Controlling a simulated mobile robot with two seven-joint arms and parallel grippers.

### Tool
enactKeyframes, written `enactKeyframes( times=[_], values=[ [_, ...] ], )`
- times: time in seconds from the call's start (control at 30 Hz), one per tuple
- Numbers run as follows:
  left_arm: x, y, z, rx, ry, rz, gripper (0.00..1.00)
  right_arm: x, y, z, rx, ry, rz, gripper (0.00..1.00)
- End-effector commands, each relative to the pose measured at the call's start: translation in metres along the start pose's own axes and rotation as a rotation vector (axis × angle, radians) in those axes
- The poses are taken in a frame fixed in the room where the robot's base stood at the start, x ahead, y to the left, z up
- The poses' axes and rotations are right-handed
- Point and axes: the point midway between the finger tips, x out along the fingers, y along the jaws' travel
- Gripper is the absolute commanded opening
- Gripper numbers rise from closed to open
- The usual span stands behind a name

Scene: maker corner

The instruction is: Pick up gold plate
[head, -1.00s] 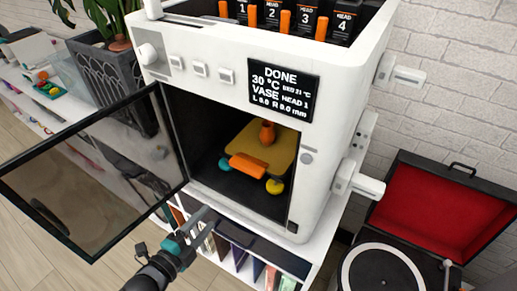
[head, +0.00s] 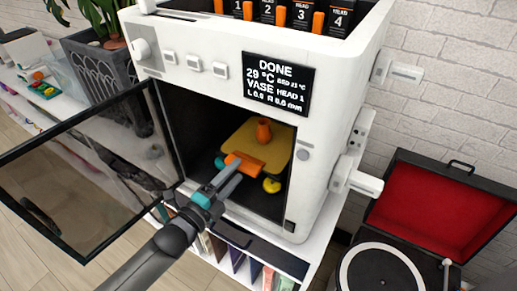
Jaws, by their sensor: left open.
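The gold plate (head: 275,153) lies inside the open chamber of the white 3D printer (head: 325,143). An orange vase (head: 264,130) stands on it towards the back. An orange handle-like block (head: 244,164) is at the plate's front edge. My left gripper (head: 232,174) is open at the chamber mouth, its fingertips right by the orange block. I cannot tell whether they touch it. The fingers hide part of the block and the chamber floor. My right gripper is not in view.
The printer's glass door (head: 85,165) stands open to the left, close beside my left arm. A yellow knob (head: 272,185) sits under the plate's right front. A turntable (head: 385,270) with a red-lined lid is at the right. Books fill the shelf below.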

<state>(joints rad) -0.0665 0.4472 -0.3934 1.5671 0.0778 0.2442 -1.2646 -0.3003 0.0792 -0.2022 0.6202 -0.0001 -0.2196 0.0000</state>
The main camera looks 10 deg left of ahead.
Motion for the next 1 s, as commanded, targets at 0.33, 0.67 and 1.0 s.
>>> enactKeyframes(
  times=[0.33,0.67,1.0],
  values=[
    [0.026,0.001,0.001,-0.001,0.0,-0.002,0.6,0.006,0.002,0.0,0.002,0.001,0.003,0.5],
    [0.057,0.002,0.001,0.0,0.0,0.0,0.6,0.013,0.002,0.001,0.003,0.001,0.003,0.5],
    [0.058,0.002,0.001,0.0,0.0,0.0,0.5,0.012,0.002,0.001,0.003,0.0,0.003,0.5]
  ],
)
